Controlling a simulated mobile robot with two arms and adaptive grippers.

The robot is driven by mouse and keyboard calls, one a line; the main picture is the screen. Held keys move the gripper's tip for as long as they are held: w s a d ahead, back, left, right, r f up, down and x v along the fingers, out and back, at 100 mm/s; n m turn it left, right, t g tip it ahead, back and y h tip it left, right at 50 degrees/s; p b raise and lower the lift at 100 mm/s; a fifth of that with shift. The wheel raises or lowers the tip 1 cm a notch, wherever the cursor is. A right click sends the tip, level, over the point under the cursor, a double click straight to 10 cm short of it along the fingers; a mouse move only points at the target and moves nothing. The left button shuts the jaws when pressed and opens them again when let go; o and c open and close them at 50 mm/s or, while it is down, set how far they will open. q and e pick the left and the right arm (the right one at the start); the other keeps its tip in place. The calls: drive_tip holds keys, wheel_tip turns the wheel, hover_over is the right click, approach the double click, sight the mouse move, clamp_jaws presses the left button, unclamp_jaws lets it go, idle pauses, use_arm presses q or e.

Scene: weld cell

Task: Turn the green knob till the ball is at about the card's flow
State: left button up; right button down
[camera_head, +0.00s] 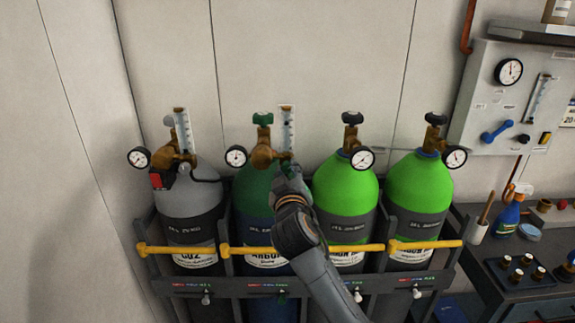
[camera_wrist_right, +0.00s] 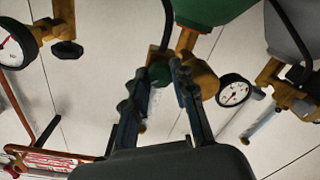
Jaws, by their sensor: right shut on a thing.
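The dark green argon cylinder (camera_head: 256,190) stands second from left, with a brass regulator (camera_head: 263,157), a gauge (camera_head: 236,156) and a clear flow tube (camera_head: 287,128). The ball in the tube is too small to read. My right gripper (camera_head: 290,172) is at the regulator, below the tube, and hides the flow knob in the head view. In the right wrist view the green knob (camera_wrist_right: 160,73) sits between the fingertips of my right gripper (camera_wrist_right: 163,75), which is shut on it. A card with the flow cannot be made out. My left gripper is not in view.
A grey CO2 cylinder (camera_head: 188,190) with its own tube stands left, and two bright green cylinders (camera_head: 345,187) stand right. A yellow bar (camera_head: 300,249) crosses the rack in front. A bench (camera_head: 510,265) with bottles and small parts is at the right.

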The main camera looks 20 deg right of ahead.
drive_tip(key=c, duration=1.1)
unclamp_jaws()
drive_tip(key=shift+s, duration=0.1)
drive_tip(key=v, duration=1.2)
drive_tip(key=shift+f, duration=0.1)
